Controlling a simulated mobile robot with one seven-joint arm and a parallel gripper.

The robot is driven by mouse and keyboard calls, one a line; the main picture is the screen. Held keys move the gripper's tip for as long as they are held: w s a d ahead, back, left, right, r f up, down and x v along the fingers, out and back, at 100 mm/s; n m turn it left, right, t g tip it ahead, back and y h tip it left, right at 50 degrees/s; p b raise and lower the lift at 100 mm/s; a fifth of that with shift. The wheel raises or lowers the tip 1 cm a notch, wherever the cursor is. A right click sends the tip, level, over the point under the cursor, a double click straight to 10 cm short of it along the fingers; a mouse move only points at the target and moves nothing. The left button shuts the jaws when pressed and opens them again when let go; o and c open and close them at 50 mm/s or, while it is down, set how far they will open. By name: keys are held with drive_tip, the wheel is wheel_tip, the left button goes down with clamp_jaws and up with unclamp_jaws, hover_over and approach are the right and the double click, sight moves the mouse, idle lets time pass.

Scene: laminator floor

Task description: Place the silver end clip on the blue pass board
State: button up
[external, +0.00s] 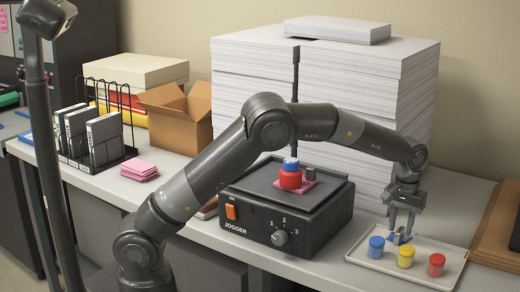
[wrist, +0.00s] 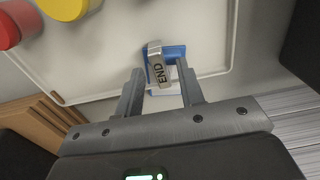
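The silver end clip (wrist: 159,70), marked END, shows in the wrist view between and just beyond my fingertips. A blue piece (wrist: 176,52) shows around and under it, on the pale tray (wrist: 215,40). I cannot tell whether this piece is the blue pass board. My gripper (wrist: 160,86) points down with its fingers apart and gaps on both sides of the clip. In the external view my gripper (external: 401,234) is low over the tray's back left corner, with a bit of blue (external: 394,239) at its tips. The clip is hard to make out there.
Blue (external: 376,247), yellow (external: 406,256) and red (external: 436,265) capped pots stand along the tray's front. The black jogger (external: 290,215) is left of the tray, bearing a pink pad and small pots. Tall paper stacks (external: 400,110) rise behind. Brown boards (external: 497,235) lie at the right.

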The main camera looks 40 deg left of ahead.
sight(398, 229)
drive_tip(key=shift+r, duration=0.1)
wheel_tip(398, 229, up, 13)
drive_tip(key=s+a+r+t+h, duration=0.1)
drive_tip(key=a+r, duration=0.2)
drive_tip(key=a, duration=0.6)
drive_tip(key=s+a+r, duration=0.2)
drive_tip(key=a+r, duration=0.2)
drive_tip(key=a, duration=0.6)
drive_tip(key=s+a+r+t+h, duration=0.1)
drive_tip(key=a+r, duration=0.2)
drive_tip(key=a, duration=0.6)
drive_tip(key=s+a+f+t+y, duration=0.1)
drive_tip(key=s+a+f, duration=0.2)
drive_tip(key=s+a, duration=0.6)
drive_tip(key=s+a+f+t+y, duration=0.1)
drive_tip(key=s+a+f, duration=0.3)
drive_tip(key=s+a, duration=0.5)
drive_tip(key=shift+s+a+f+t, duration=0.3)
drive_tip(key=shift+s+t, duration=0.5)
drive_tip(key=shift+s, duration=0.95)
